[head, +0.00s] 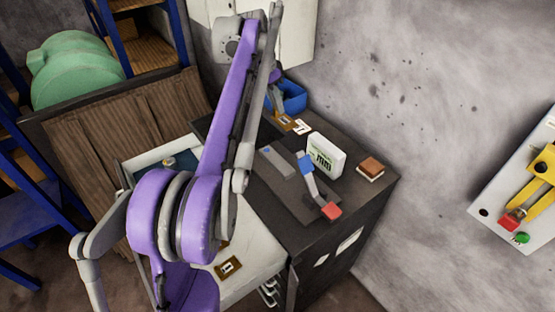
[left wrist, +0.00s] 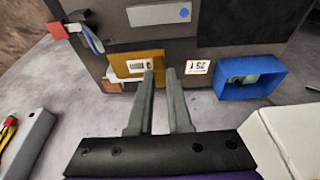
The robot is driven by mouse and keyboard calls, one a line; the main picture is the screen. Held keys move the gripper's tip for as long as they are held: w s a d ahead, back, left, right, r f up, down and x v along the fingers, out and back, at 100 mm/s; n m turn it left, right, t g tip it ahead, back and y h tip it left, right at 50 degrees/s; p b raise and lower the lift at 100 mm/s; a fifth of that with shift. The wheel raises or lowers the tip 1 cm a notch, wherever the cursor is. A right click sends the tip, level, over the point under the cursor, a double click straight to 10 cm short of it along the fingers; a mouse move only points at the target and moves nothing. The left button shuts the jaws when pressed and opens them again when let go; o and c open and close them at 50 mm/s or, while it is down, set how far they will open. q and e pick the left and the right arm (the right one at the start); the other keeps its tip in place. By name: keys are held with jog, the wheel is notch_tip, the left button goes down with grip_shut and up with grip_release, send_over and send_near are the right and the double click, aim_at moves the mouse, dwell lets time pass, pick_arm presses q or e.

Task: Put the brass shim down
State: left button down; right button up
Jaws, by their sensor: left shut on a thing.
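The brass shim (left wrist: 132,63) is a flat, brass-coloured plate with a white label, in the left wrist view. It also shows in the head view (head: 284,122), at the back of the dark bench top. My left gripper (left wrist: 161,76) is shut on it near one end, with a narrow gap between the fingers. In the head view my left gripper (head: 276,108) is small and partly hidden by my arm. I cannot tell whether the shim touches the bench. My right gripper is not in view.
A white card (head: 301,127) and a blue bin (head: 292,98) are close to the shim. A white display box (head: 325,156), a red-and-blue handled tool (head: 315,183) and a brown block (head: 370,168) stand on the bench top (head: 345,208). Another brass plate (head: 228,267) lies lower, on a pale surface.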

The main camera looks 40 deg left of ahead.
pick_arm(q)
notch_tip(320, 180, down, 13)
jog(key=shift+d+b, duration=0.15)
jog(key=shift+b, duration=0.55)
jog(key=shift+f, duration=2.35)
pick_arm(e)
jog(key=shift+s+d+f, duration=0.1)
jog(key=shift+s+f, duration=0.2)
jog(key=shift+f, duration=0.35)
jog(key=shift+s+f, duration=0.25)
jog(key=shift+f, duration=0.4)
pick_arm(q)
jog(key=shift+f, duration=0.15)
jog(key=c, duration=0.8)
grip_release()
jog(key=shift+c, duration=0.2)
jog(key=shift+r, duration=0.2)
jog(key=v, duration=1.2)
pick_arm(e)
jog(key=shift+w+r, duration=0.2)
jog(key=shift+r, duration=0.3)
pick_arm(q)
jog(key=shift+s, duration=0.1)
